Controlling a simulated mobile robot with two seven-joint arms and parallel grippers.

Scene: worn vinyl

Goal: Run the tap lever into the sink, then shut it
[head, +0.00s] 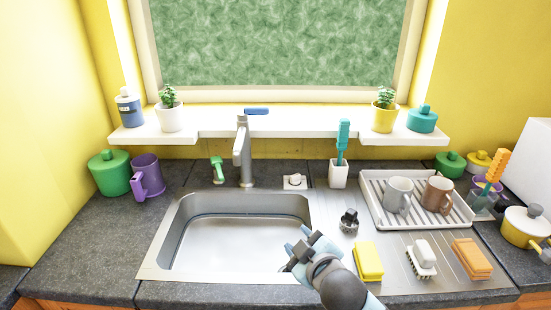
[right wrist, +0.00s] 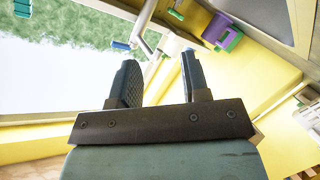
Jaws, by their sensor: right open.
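The grey tap (head: 242,155) stands behind the sink, upright, with its blue lever (head: 256,111) on top, pointing right. No water stream shows. The steel sink (head: 180,225) looks empty. My right gripper (head: 296,250) is over the sink's front right edge, in front of the tap and well apart from it. In the right wrist view its two fingers (right wrist: 157,68) are apart with nothing between them. The tap (right wrist: 144,20) and blue lever (right wrist: 120,45) show beyond the fingertips there. My left gripper is in neither view.
A sink strainer (head: 349,221), yellow sponge (head: 368,261), scrub brush (head: 421,259) and orange sponge (head: 472,259) lie right of the sink. A white brush holder (head: 339,174) and a dish rack (head: 378,209) with two mugs stand behind. A white shelf (head: 290,124) runs behind the tap.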

